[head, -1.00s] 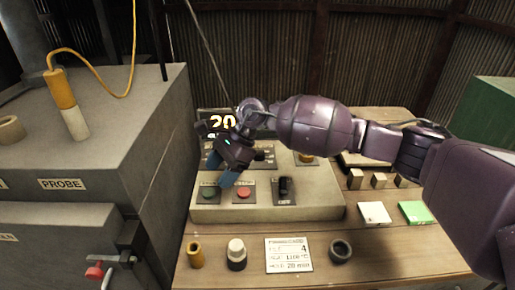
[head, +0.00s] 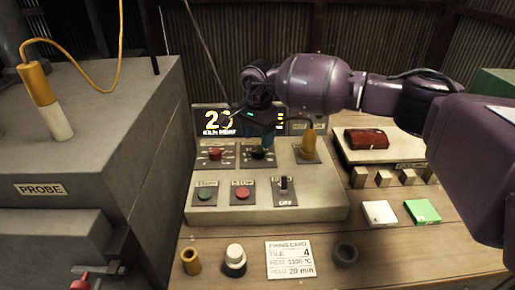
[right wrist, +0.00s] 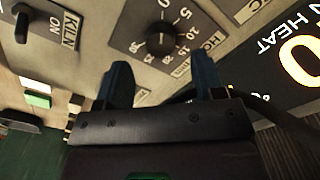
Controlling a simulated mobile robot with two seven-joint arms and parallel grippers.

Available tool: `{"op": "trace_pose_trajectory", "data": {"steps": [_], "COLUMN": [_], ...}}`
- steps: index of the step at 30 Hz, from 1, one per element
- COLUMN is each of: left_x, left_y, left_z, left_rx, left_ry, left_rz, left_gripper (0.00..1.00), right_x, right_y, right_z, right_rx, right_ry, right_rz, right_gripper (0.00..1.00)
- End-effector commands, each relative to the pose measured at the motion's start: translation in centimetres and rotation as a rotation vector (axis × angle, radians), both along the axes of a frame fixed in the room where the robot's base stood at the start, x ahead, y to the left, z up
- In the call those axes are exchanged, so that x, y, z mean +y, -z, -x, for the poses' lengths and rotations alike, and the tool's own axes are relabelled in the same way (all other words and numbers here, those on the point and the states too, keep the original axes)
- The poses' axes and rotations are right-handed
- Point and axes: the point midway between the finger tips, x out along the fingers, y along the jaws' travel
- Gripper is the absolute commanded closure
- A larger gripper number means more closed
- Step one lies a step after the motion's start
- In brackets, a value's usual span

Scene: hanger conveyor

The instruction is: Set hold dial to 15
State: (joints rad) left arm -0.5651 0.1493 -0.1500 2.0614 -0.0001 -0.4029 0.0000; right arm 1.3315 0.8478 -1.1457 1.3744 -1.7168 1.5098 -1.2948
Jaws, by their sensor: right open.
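The hold dial (right wrist: 161,41) is a round black knob with a number scale around it, on the control panel. It shows in the head view as the black knob (head: 258,153) right of a red-marked one. Its pointer setting is not clear to me. My right gripper (right wrist: 162,70) is open, its two blue fingers just short of the knob and apart from it in the wrist view. In the head view my right gripper (head: 262,132) hangs over the knob and hides part of the display (head: 218,122). My left gripper is not in view.
Beside the dial are a red-marked dial (head: 215,154), an orange knob (head: 308,148), a green button (head: 206,193), a red button (head: 242,192) and a switch (head: 284,187). A firing card (head: 290,259) lies in front. A grey cabinet (head: 90,130) stands left.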

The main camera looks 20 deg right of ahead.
Motion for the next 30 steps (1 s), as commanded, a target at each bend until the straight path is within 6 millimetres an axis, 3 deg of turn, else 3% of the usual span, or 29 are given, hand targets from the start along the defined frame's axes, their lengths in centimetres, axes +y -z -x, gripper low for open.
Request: {"op": "trace_pose_trajectory", "data": {"steps": [3, 9, 21, 30], "left_x": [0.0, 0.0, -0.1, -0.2], "left_y": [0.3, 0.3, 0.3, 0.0], "left_z": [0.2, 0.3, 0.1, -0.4], "left_rx": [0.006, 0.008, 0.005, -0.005], "left_ry": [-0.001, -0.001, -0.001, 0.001], "left_rz": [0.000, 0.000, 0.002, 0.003], "left_gripper": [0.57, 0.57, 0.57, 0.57], "right_x": [0.0, 0.0, 0.0, 0.1], "right_y": [2.0, 3.9, 4.4, 4.4], "right_z": [0.0, 0.0, 0.0, 0.0], "right_rx": [0.002, 0.000, -0.002, -0.001], "right_ry": [-0.001, 0.000, 0.000, 0.000], "right_rz": [0.000, -0.001, -0.001, -0.002], "right_gripper": [0.37, 0.37, 0.37, 0.82]}}
